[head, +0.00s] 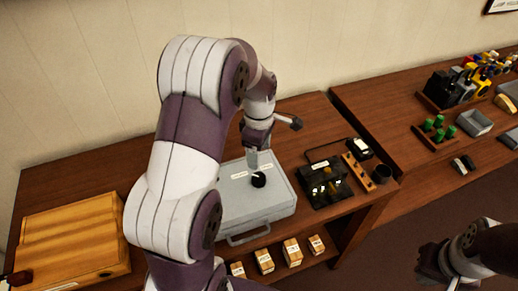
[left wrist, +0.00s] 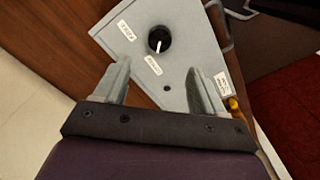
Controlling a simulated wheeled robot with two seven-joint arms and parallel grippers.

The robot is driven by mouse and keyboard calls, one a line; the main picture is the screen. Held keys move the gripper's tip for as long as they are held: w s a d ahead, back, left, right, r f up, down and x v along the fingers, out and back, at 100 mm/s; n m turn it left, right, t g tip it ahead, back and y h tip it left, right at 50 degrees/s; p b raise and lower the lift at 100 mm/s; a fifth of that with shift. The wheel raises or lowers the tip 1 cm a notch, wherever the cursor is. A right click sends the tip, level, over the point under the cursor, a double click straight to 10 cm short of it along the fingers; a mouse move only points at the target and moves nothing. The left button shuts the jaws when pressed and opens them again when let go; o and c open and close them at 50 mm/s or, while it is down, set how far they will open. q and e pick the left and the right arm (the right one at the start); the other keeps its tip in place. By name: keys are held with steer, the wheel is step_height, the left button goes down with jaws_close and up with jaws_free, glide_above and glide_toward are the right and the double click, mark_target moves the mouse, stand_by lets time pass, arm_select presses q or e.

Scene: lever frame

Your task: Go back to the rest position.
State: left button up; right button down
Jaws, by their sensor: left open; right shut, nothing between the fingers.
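The grey lever frame (head: 258,205) stands on the wooden table, with a black round lever mount (head: 258,180) and white labels on top. The left wrist view shows the frame (left wrist: 186,52), its black round mount (left wrist: 158,42) and a short white lever (left wrist: 159,46). My left gripper (head: 253,160) hangs over the frame's top, close to the mount. In the left wrist view its two fingers (left wrist: 160,88) are spread with nothing between them, and the mount lies beyond them. My right gripper (head: 432,266) is at the lower right, dark and partly cut off, away from the frame.
A wooden box (head: 70,240) lies at the left of the table. A black device (head: 325,182), a wooden peg block (head: 358,171) and a dark cup (head: 382,174) stand right of the frame. Small cartons (head: 292,252) sit on a lower shelf. A second table at right holds several objects.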

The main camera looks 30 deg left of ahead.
arm_select(q)
steer(key=shift+r, duration=1.05)
steer(key=s+d+m, duration=0.4)
steer(key=s+m, duration=0.2)
steer(key=m, duration=0.3)
steer(key=s+d+f+m+t, duration=0.1)
steer(key=s+d+m, duration=0.3)
steer(key=s+m, duration=0.3)
steer(key=m, duration=0.3)
steer(key=shift+s+f, duration=0.2)
steer(key=shift+s, duration=0.1)
